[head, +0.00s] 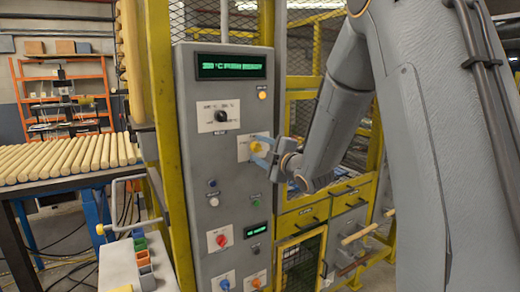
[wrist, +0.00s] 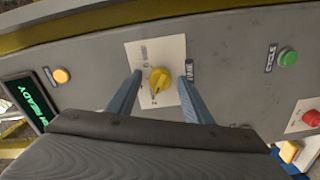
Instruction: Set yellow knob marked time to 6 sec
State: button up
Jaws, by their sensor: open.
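The yellow knob (wrist: 160,79) sits on a white plate (wrist: 141,56) on the grey panel, with a TIME label (wrist: 190,71) beside it. Its scale marks are too small to read surely. In the head view the knob (head: 256,147) is partly covered by my gripper (head: 260,150). My gripper is open, and its two blue fingers stand on either side of the knob in the wrist view (wrist: 158,88). Gaps show between the knob and both fingers.
The grey panel (head: 188,170) also carries a black knob (head: 221,116) above, a green button (head: 256,203) and a red knob (head: 222,240) below. A green-lit display (head: 231,66) is at the top. A yellow post (head: 163,100) stands left of the panel.

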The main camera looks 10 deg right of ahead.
jog(key=shift+c, duration=0.4)
jog(key=c, duration=1)
